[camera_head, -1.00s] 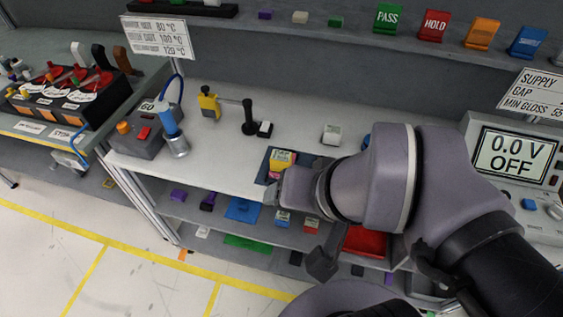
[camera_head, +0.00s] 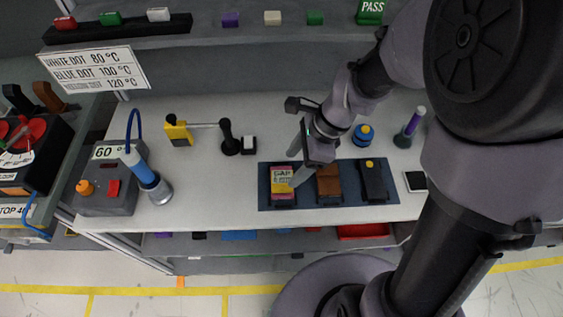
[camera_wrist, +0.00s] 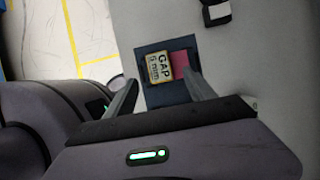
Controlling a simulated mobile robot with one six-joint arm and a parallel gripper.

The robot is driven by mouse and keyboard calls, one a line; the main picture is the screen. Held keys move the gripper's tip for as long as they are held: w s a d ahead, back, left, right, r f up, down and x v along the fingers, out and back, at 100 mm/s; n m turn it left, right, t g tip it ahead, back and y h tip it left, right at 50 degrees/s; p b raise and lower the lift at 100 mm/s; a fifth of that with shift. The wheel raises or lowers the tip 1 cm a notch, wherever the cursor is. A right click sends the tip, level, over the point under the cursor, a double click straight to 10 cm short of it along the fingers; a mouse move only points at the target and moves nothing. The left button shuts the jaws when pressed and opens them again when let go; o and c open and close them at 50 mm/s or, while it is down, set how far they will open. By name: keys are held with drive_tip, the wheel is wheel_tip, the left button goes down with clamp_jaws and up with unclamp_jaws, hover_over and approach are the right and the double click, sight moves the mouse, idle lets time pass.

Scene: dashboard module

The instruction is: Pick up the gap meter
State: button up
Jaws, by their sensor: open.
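The gap meter (camera_head: 281,184) is a small pink block with a pale yellow label reading GAP. It lies at the left end of a dark blue mat (camera_head: 308,200) on the white bench. My gripper (camera_head: 292,168) is open and empty, just above and to the right of it in the head view. In the wrist view the gap meter (camera_wrist: 160,68) shows just beyond the gap between the fingers of my gripper (camera_wrist: 158,88), with its pink part near the right finger. I see no contact.
A brown block (camera_head: 329,186) and a black device with a yellow button (camera_head: 374,182) share the mat. A yellow clamp (camera_head: 178,131) and black stand (camera_head: 229,140) are behind. Bare bench lies between.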

sight(284, 176)
drive_tip(key=b+x, duration=0.4)
drive_tip(key=x, duration=0.4)
drive_tip(key=shift+r, duration=0.15)
clamp_jaws()
